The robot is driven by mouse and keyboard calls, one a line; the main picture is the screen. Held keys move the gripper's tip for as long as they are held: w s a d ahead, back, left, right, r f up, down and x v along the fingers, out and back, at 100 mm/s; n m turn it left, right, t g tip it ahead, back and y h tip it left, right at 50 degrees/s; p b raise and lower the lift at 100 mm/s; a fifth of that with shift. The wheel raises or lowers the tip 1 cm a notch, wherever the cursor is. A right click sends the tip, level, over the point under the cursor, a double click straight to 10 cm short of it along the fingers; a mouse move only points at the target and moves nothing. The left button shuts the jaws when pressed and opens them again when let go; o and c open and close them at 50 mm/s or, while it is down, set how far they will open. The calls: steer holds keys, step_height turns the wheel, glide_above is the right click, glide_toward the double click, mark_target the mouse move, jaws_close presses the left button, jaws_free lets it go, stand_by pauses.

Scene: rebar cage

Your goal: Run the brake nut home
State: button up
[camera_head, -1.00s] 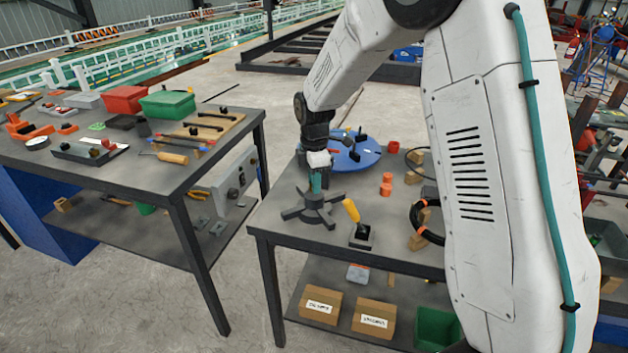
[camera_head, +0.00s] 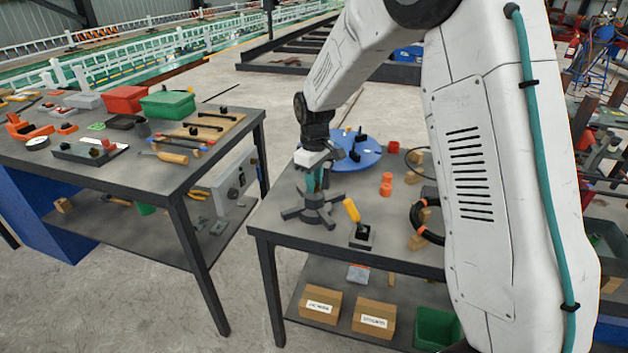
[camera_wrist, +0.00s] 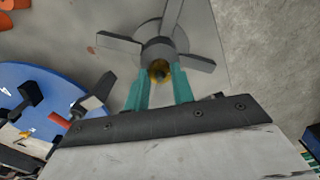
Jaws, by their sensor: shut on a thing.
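A dark grey stand with several flat arms (camera_head: 313,210) sits on the near left part of the right table. It also shows at the top of the wrist view (camera_wrist: 170,40). My gripper (camera_head: 314,187) points down over its central hub, with its teal fingers on either side of the hub's top. In the wrist view, my gripper (camera_wrist: 160,80) is shut on a small brass-coloured piece, which looks like the brake nut (camera_wrist: 159,70), at the hub's centre. The fingers hide much of it, so its seating cannot be told.
A blue round plate (camera_head: 357,150) with black pieces lies behind the stand. A yellow-handled tool in a small block (camera_head: 361,236) stands close at the right. Orange pieces (camera_head: 386,184) and a black-and-orange coil (camera_head: 424,226) lie farther right. The left table (camera_head: 200,160) is crowded.

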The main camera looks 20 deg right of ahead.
steer(key=m, duration=0.4)
steer(key=shift+m, duration=0.3)
steer(key=m, duration=0.3)
steer(key=shift+m, duration=0.3)
steer(key=m, duration=0.4)
steer(key=shift+m, duration=0.3)
steer(key=m, duration=0.3)
steer(key=shift+m, duration=0.3)
steer(key=m, duration=1.2)
steer(key=shift+r+m, duration=0.1)
steer(key=shift+m, duration=1.8)
steer(key=shift+m, duration=0.3)
